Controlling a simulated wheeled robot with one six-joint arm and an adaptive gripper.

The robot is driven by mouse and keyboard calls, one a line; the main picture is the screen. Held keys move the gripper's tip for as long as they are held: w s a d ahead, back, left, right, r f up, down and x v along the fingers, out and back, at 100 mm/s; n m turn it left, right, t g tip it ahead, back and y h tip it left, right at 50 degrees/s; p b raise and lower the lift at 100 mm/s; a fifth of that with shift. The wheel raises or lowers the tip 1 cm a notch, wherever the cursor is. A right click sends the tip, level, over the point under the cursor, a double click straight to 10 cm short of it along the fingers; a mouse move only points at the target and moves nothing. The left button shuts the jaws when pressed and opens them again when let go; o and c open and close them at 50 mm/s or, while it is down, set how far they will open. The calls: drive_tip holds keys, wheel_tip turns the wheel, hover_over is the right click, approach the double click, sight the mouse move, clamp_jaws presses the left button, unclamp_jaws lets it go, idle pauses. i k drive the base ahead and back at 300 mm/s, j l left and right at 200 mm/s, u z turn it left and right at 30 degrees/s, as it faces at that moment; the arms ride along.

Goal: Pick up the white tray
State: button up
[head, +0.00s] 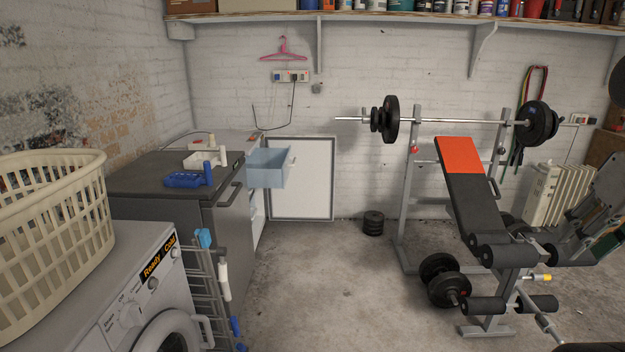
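A small, shallow white tray (201,163) sits on the dark top of the grey appliance (130,185) at the left. A pale upright piece stands at its right end; I cannot tell whether it is part of the tray. A blue object (185,180) lies just in front of the tray on the same top. I do not see my gripper in the head view.
A pale blue drawer (268,168) juts out beside the appliance, near an open white door (301,180). A washing machine (125,290) carries a cream laundry basket (50,235) at front left. A weight bench (470,195) stands right. The middle floor is clear.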

sight(207, 155)
drive_tip(key=i+l, duration=0.1)
drive_tip(key=i, duration=0.85)
drive_tip(key=i+l, duration=0.1)
drive_tip(key=i, duration=0.9)
drive_tip(key=i+u, duration=0.85)
drive_tip(key=u, duration=0.15)
drive_tip(key=i+l+u, duration=0.3)
drive_tip(key=u, duration=0.2)
drive_tip(key=i+l+u, duration=0.2)
drive_tip(key=u, duration=0.15)
drive_tip(key=i+l+u, duration=0.65)
